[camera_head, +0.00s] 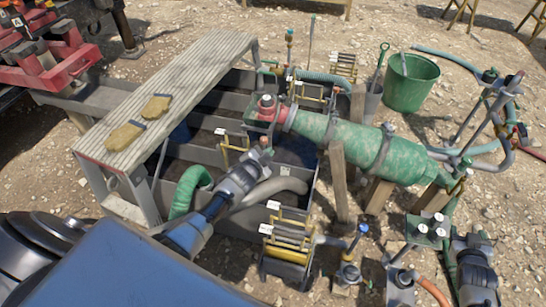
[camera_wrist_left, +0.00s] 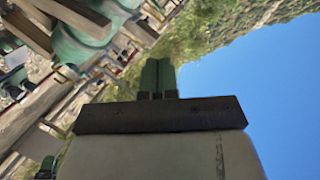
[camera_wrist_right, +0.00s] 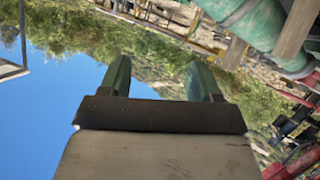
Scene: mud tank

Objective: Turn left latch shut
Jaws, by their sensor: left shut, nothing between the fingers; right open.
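My left arm reaches over the mud tank (camera_head: 205,157) in the head view. Its gripper (camera_head: 264,147) is near the tank's middle, below the red fitting on the green cylinder's left end; I cannot tell if they touch. In the left wrist view the green fingers (camera_wrist_left: 158,77) are together and empty. My right gripper's green fingers (camera_wrist_right: 163,80) are spread apart with nothing between them; its dark wrist shows at the lower right of the head view. Yellow handles with white tags (camera_head: 235,150) stand along the tank. I cannot tell which part is the left latch.
The green cylinder (camera_head: 345,143) lies across wooden posts (camera_head: 338,180) right of the tank. Gloves (camera_head: 125,135) lie on the walkway (camera_head: 175,90). A green bucket (camera_head: 411,82) stands behind. Valves and pipes crowd the right; gravel ground lies around.

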